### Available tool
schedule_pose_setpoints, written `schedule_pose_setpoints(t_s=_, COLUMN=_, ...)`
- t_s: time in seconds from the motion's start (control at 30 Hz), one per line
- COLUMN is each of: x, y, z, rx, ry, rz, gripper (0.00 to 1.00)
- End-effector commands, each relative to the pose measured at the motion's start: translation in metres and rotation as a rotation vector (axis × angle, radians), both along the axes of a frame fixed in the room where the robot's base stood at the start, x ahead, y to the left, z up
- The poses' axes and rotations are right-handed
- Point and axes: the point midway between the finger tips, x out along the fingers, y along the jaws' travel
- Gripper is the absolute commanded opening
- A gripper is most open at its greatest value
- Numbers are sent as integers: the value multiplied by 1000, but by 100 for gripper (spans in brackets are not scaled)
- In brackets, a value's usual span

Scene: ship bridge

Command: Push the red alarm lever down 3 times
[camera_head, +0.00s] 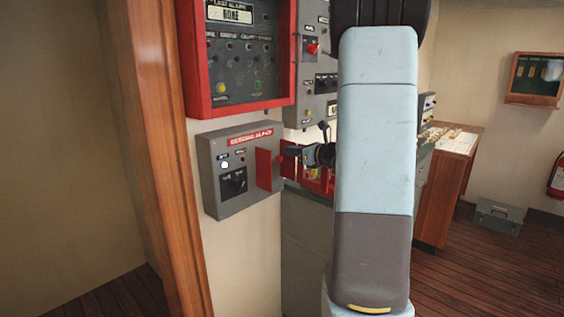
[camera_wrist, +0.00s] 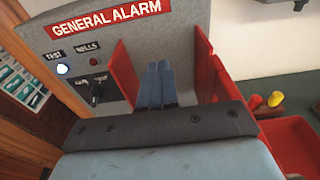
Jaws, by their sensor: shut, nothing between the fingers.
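The grey general alarm box (camera_head: 212,172) is on the wall left of centre in the head view, and its face fills the top of the wrist view (camera_wrist: 130,45). A red plate (camera_head: 264,169) stands out from its right part. In the wrist view a red plate (camera_wrist: 124,72) stands on each side of my gripper (camera_wrist: 160,72). My gripper's two fingers are together and empty, pointing at the box between these plates. In the head view a small red knob (camera_head: 281,158) shows by my gripper's tip; it may be the lever's end. The rest of the lever is hidden.
A red-framed alarm panel (camera_head: 240,60) hangs above the box. A wooden post (camera_head: 160,150) stands close on the left. The box also has a lit white lamp (camera_wrist: 62,69) and a black switch (camera_wrist: 97,90). Red and yellow handles (camera_wrist: 265,101) are to the right.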

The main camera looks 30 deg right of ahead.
Motion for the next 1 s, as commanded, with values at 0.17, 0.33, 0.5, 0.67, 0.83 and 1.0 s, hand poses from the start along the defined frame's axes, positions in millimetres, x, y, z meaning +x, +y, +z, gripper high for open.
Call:
schedule_pose_setpoints(t_s=0.17, x=-11, y=-4, z=1, rx=1, ry=-1, rz=-1, gripper=0)
schedule_pose_setpoints(t_s=0.33, x=-21, y=-7, z=2, rx=0, ry=0, rz=0, gripper=0)
schedule_pose_setpoints(t_s=0.5, x=-27, y=-10, z=3, rx=0, ry=-1, rz=-1, gripper=0)
schedule_pose_setpoints(t_s=0.67, x=-28, y=-10, z=3, rx=0, ry=-1, rz=0, gripper=0)
schedule_pose_setpoints(t_s=0.83, x=-28, y=-10, z=3, rx=0, ry=-1, rz=0, gripper=0)
schedule_pose_setpoints(t_s=1.0, x=-28, y=-10, z=3, rx=0, ry=0, rz=0, gripper=0)
